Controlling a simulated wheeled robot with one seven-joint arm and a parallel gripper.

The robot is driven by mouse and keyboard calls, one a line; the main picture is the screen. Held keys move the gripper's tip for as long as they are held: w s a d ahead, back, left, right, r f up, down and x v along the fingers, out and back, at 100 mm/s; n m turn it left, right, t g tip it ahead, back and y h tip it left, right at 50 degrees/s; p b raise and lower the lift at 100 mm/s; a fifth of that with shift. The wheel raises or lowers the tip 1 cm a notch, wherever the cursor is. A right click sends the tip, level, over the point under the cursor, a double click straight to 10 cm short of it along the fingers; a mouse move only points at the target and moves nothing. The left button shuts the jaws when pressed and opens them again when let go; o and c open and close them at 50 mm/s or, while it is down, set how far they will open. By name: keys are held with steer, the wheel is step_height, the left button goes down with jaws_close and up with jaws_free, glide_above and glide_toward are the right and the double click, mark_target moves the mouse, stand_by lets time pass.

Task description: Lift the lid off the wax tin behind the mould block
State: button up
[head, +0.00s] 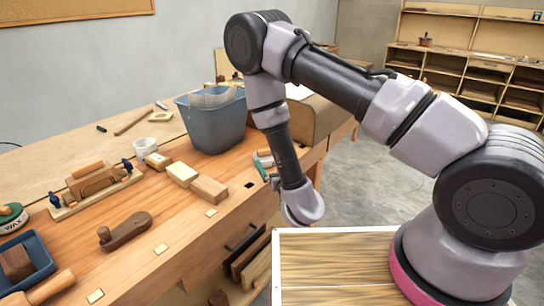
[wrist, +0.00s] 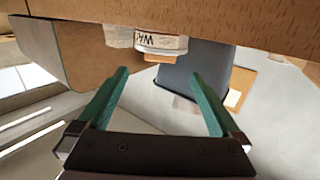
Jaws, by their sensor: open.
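In the wrist view the picture is upside down. A pale tin (wrist: 160,42) with a label reading "WA", the rest cut off, shows beyond my fingers, partly behind a brown wooden edge. A small orange-brown piece (wrist: 160,58), which looks like a lid knob, sits at its lid end. A large brown curved block (wrist: 95,45), likely the mould block, stands beside it. My gripper (wrist: 160,100) is open and empty, its two green fingers apart, short of the tin. In the head view the mould block (head: 322,118) stands right of the bin, partly behind my arm; this tin does not show.
A blue-grey bin (head: 212,122) stands on the bench, also in the wrist view (wrist: 205,68). Wood blocks (head: 208,189) and a plane (head: 125,231) lie on the bench. Floor is open behind my arm.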

steer(key=x, duration=0.9)
steer(key=shift+w+a+r, duration=0.1)
steer(key=shift+r, duration=0.1)
steer(key=c, duration=1.4)
steer(key=shift+o, duration=0.2)
steer(key=shift+r, duration=0.1)
